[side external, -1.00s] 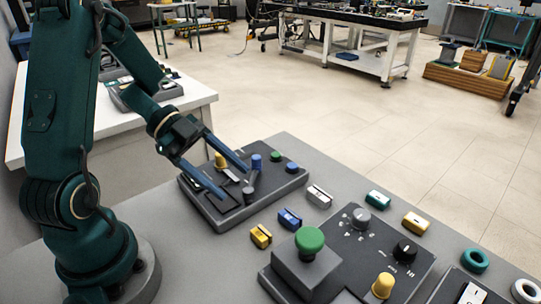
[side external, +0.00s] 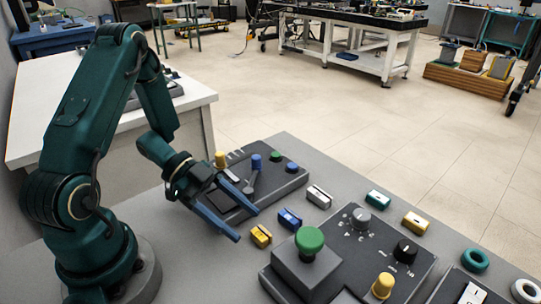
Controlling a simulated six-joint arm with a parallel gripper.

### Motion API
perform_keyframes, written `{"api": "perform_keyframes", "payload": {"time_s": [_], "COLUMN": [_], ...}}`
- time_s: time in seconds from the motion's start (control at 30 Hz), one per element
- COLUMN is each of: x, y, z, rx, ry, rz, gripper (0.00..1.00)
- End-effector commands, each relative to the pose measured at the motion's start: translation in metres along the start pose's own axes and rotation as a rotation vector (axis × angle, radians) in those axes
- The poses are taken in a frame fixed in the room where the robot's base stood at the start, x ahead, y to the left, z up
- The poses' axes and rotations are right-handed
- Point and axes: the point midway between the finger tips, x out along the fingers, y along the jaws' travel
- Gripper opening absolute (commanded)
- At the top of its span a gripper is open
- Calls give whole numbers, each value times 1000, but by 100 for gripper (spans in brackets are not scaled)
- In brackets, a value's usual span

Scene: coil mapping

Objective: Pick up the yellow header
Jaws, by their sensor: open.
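A small yellow block with a dark slot (side external: 261,236), which looks like the yellow header, lies on the grey table in front of the panel. My gripper (side external: 247,225) is open, with its two blue fingers spread. The fingertips are just left of the yellow block, one near its left side and one above and behind it. Nothing is between the fingers. I cannot tell how high the tips are above the table. A second yellow block with a pale top (side external: 416,222) lies farther right.
A similar blue block (side external: 290,219) and a white block (side external: 319,197) lie in a row behind the yellow one. A panel with knobs (side external: 290,183) is behind my gripper.

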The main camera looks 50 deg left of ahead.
Motion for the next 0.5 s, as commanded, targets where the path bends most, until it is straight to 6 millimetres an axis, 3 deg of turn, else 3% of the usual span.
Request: {"api": "perform_keyframes", "payload": {"time_s": [0.23, 0.5], "x": [35, 40], "y": [0, -1], "z": [2, 2], "rx": [-1, 1], "ry": [0, -1], "rz": [6, 1], "gripper": [71, 71]}}
